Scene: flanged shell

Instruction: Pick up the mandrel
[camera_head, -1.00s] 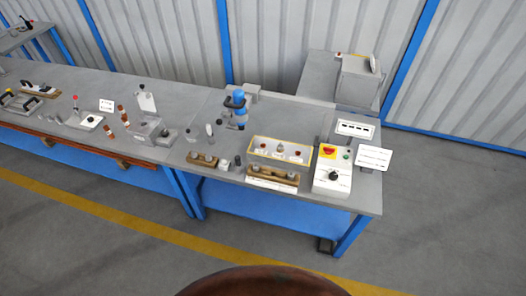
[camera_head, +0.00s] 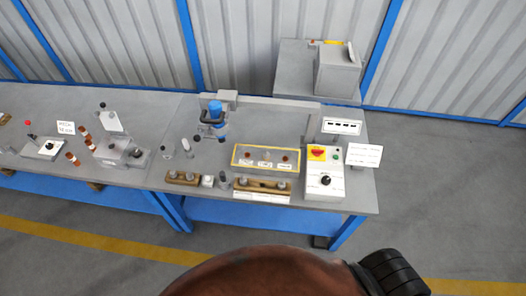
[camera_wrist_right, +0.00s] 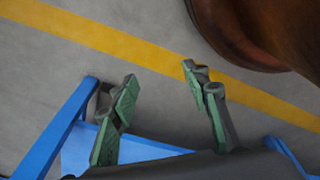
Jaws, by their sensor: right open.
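I cannot tell for sure which piece is the mandrel. Small metal cylindrical pieces sit on the bench, in a long wooden holder (camera_head: 262,187) near the front edge and a shorter wooden holder (camera_head: 184,179) to its left. A small grey upright cylinder (camera_head: 224,180) stands between the holders. My right gripper (camera_wrist_right: 163,98) shows in the right wrist view with its green-padded fingers spread and nothing between them. It is over the floor in front of the bench. My left gripper is not in view.
The grey bench (camera_head: 320,202) with blue legs also bears a yellow-edged tray (camera_head: 265,158), a control box (camera_head: 324,180) with a red switch, and a blue-topped press-like device (camera_head: 215,115). A side table (camera_head: 298,75) stands behind. The floor in front is clear, with a yellow line (camera_head: 60,232).

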